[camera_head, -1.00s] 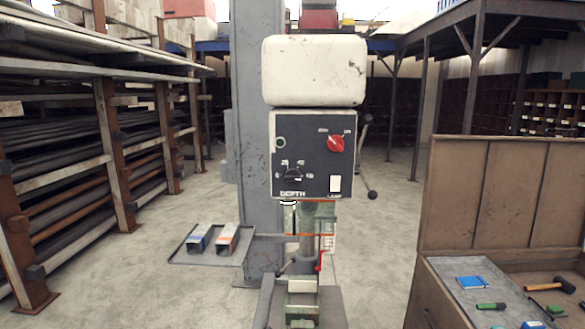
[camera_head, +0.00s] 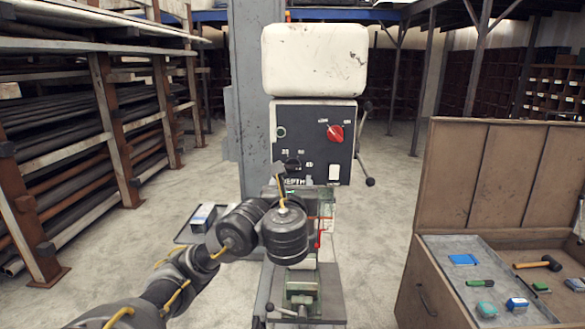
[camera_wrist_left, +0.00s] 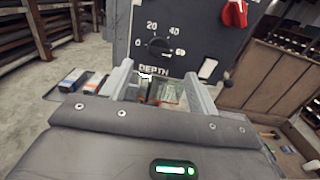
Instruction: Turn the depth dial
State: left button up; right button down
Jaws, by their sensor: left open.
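The depth dial (camera_head: 293,165) is a small black knob low on the left of the drill press's dark control panel (camera_head: 312,115). It shows clearly in the wrist view (camera_wrist_left: 158,46), with 20, 40 and 60 marked around it and DEPTH printed below. My left gripper (camera_head: 280,184) is raised in front of the panel's lower edge. In the wrist view its two fingers (camera_wrist_left: 158,70) are spread, empty, and lie below the dial. They appear apart from it. My right gripper is not in view.
A red knob (camera_head: 335,133) and a white switch (camera_head: 334,173) share the panel. A lever (camera_head: 366,160) stands out on its right. A small side tray (camera_head: 184,236) holds boxes. An open tool chest (camera_head: 428,270) stands at right, a pipe rack (camera_head: 115,130) at left.

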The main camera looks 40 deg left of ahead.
aim_at(292, 168)
pick_arm(q)
jog(key=b+x, duration=0.1)
jog(key=x, duration=0.8)
jog(key=shift+a, duration=0.15)
jog(key=c, duration=1)
jog(key=shift+f, duration=0.1)
